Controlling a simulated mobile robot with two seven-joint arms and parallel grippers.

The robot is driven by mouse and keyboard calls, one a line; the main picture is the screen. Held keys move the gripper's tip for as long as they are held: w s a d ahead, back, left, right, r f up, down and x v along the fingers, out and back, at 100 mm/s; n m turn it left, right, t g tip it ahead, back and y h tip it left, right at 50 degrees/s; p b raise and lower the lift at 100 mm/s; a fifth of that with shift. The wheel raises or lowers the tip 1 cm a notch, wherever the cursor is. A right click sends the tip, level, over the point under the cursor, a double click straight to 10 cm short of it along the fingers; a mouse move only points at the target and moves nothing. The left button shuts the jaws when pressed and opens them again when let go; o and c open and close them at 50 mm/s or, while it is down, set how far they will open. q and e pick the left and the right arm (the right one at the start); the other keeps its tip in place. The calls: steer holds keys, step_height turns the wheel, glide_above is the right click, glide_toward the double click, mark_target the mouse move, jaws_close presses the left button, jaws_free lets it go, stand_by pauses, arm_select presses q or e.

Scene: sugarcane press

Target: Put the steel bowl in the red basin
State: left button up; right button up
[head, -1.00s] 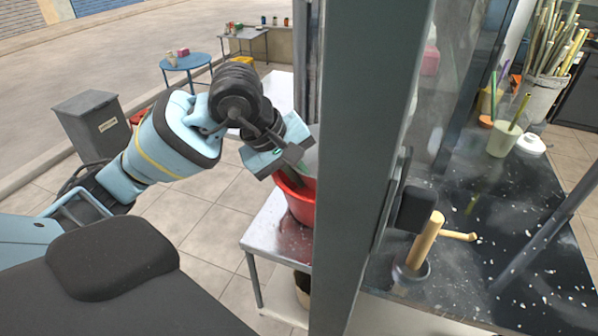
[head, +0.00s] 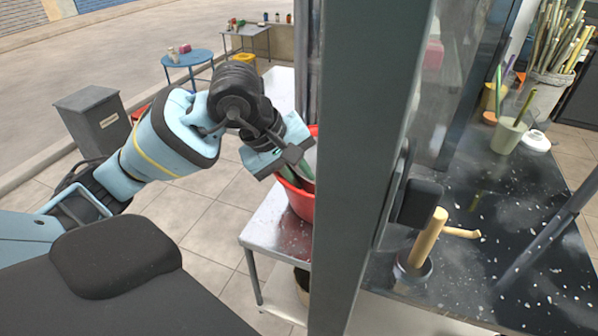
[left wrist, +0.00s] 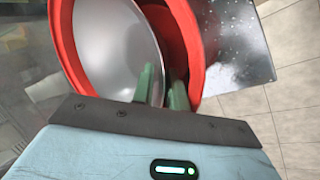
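The red basin (head: 300,203) stands on the metal side table, partly hidden behind the grey post in the head view. It fills the upper part of the left wrist view (left wrist: 67,60). The steel bowl (left wrist: 110,45) lies inside the basin, against its left side in that view. My left gripper (head: 293,178) points down into the basin. Its green fingers (left wrist: 164,82) are slightly apart at the bowl's rim, one over the bowl's inside and one outside it. Contact with the rim is unclear. My right gripper is not in view.
The metal table (head: 268,235) has bare top in front of the basin. The grey post (head: 355,170) stands close right of my left gripper. Beyond it, a dark speckled counter (head: 480,230) holds a wooden pestle (head: 428,238) and a cup (head: 508,136).

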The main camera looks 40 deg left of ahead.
arm_select(q)
steer(key=shift+r, duration=0.55)
steer(key=p+v, duration=0.1)
steer(key=v, duration=1.1)
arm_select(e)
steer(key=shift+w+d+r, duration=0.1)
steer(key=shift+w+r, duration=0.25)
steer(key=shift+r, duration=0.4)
arm_select(q)
steer(key=shift+r, duration=0.1)
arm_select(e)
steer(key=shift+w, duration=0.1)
